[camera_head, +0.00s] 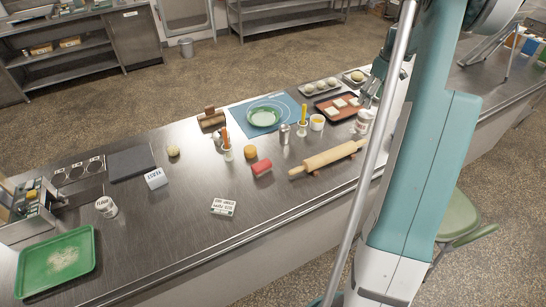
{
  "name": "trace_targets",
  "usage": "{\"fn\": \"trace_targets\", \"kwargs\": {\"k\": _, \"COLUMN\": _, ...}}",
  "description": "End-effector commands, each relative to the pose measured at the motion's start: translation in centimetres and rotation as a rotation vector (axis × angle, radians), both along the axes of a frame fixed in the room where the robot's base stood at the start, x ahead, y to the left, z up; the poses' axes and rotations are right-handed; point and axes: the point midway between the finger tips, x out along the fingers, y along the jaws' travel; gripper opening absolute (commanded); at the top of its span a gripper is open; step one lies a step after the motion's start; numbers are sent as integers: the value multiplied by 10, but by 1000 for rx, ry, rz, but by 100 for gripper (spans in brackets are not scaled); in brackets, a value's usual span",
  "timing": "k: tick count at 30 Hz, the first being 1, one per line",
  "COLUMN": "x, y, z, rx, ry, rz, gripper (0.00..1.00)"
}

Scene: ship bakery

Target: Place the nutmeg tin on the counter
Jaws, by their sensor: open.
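A small pale tin with a dark reddish label (362,121), which may be the nutmeg tin, stands upright on the steel counter (190,240). It is right of the brown tray; its label is too small to read. My gripper (368,104) is open, close above this tin, partly hidden behind my own arm. I cannot tell whether the fingers touch the tin.
A rolling pin (328,158) lies on a stand in front of the tin. A brown tray with pale dough pieces (340,106), a yellow-filled cup (317,122) and a silver shaker (284,134) are nearby. The front middle counter is mostly bare around a small white sign (223,207).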

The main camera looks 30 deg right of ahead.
Motion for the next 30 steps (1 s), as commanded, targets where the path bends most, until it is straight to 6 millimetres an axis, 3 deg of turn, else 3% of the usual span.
{"fn": "trace_targets", "kwargs": {"k": 5, "x": 8, "y": 34, "z": 22, "rx": -12, "ry": -11, "rz": -4, "gripper": 61}}
{"fn": "trace_targets", "kwargs": {"k": 15, "x": 21, "y": 130, "z": 77, "rx": -45, "ry": -51, "rz": -25, "gripper": 61}}
{"fn": "trace_targets", "kwargs": {"k": 30, "x": 10, "y": 273, "z": 141, "rx": -80, "ry": -125, "rz": -57, "gripper": 61}}
